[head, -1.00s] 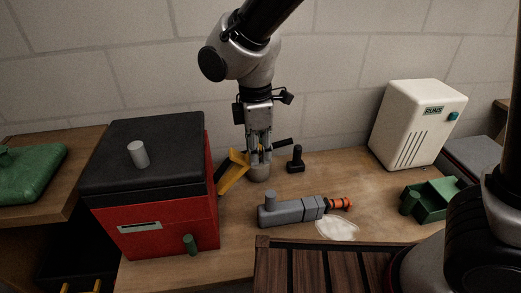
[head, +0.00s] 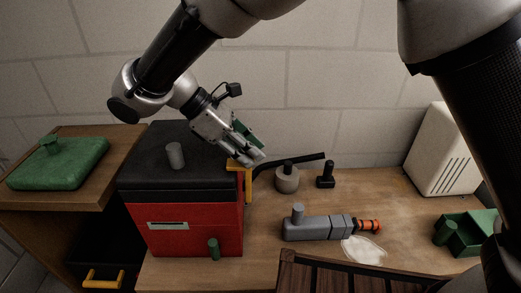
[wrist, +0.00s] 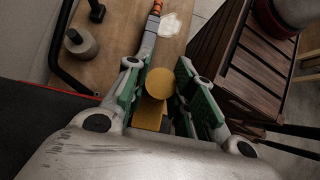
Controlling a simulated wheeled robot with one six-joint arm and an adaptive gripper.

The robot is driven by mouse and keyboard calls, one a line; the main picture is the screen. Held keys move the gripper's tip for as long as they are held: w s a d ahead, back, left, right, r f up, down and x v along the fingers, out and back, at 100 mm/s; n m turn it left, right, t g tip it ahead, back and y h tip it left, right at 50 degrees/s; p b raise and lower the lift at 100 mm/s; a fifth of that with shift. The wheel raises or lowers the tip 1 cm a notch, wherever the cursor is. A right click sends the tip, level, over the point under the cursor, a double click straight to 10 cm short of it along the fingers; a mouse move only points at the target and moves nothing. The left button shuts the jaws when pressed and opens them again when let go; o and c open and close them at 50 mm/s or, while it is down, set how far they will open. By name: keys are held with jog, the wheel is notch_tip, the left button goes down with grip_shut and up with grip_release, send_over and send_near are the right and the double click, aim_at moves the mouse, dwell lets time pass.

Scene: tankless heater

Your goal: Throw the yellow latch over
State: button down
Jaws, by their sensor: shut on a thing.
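The yellow latch (head: 248,186) stands upright at the right side of the red box (head: 195,229) with the black lid (head: 150,160). My gripper (head: 252,159) is at the latch's top, by the lid's upper right edge, tilted down to the right. In the wrist view the latch's round yellow end (wrist: 158,84) lies between my green-padded fingers (wrist: 162,88), which are shut on it. Its exact contact with the right pad is hard to see.
A round grey weight (head: 287,181) with a black bar (head: 300,160) and a black peg (head: 326,176) stand right of the box. A green lidded dish (head: 58,165) sits left.

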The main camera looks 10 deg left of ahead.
jog(key=shift+s+a+h, duration=0.1)
jog(key=shift+a+h, duration=0.2)
jog(key=shift+a, duration=0.15)
jog(key=c, duration=1.2)
grip_release()
jog(key=shift+a, duration=0.1)
jog(key=v, duration=1.2)
jog(key=shift+s, duration=0.15)
